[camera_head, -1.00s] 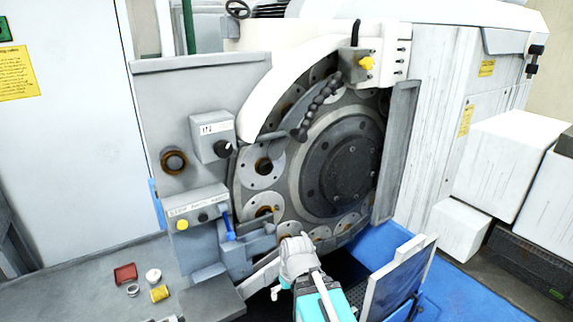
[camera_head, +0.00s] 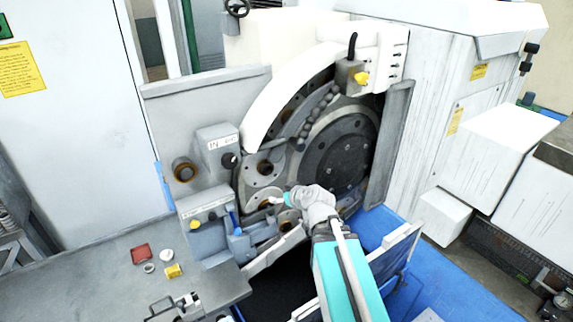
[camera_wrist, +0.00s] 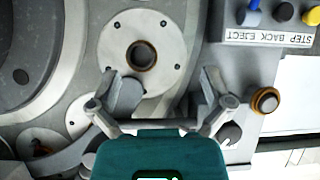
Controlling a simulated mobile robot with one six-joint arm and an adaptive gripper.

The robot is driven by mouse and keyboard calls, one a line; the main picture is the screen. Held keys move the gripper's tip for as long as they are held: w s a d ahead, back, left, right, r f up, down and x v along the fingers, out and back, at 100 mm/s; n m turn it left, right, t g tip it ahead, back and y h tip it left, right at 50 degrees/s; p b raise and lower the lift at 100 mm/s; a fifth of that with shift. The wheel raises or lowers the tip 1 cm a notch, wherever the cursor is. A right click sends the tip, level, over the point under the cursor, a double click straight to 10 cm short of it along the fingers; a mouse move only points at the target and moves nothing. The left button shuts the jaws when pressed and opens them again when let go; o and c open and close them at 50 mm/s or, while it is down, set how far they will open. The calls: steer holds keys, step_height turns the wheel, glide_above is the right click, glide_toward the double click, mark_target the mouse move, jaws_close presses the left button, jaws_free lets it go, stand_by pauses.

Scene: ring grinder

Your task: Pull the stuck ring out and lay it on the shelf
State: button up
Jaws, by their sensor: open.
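A brown-rimmed ring (camera_wrist: 142,56) sits in the centre hole of a round grey plate on the grinder's disc. In the head view this seems to be the lower plate with a brown ring (camera_head: 265,201), partly covered by my gripper (camera_head: 282,201). In the wrist view my gripper (camera_wrist: 165,86) is open and empty, its fingers spread below the ring in the picture. I cannot tell how far in front of the plate they are. The grey shelf (camera_head: 95,285) is at the lower left in the head view.
The shelf holds a red box (camera_head: 140,254), a white round piece (camera_head: 166,254), a small metal ring (camera_head: 149,268) and a yellow block (camera_head: 173,271). A button panel (camera_head: 203,211) and a brown round knob (camera_head: 184,169) stand left of the disc.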

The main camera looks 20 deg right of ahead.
steer(key=r, duration=0.1)
steer(key=w+d+r+t+p, duration=0.1)
steer(key=r, duration=0.1)
steer(key=d+r+t, duration=0.1)
steer(key=r, duration=0.1)
steer(key=shift+w+r+h+p, duration=0.1)
steer(key=shift+w+h+p, duration=0.05)
steer(key=shift+h+p, duration=0.2)
steer(key=shift+w, duration=0.1)
steer(key=b+x, duration=0.5)
steer(key=x, duration=0.8)
steer(key=shift+w+f, duration=0.2)
steer(key=shift+f, duration=0.1)
steer(key=shift+a, duration=0.1)
steer(key=c, duration=1.1)
steer(key=shift+s+d, duration=0.4)
steer(key=shift+s, duration=0.8)
steer(key=shift+s+d, duration=0.35)
steer(key=shift+s, duration=0.8)
steer(key=shift+s+d, duration=0.4)
steer(key=shift+s, duration=0.8)
stand_by(0.5)
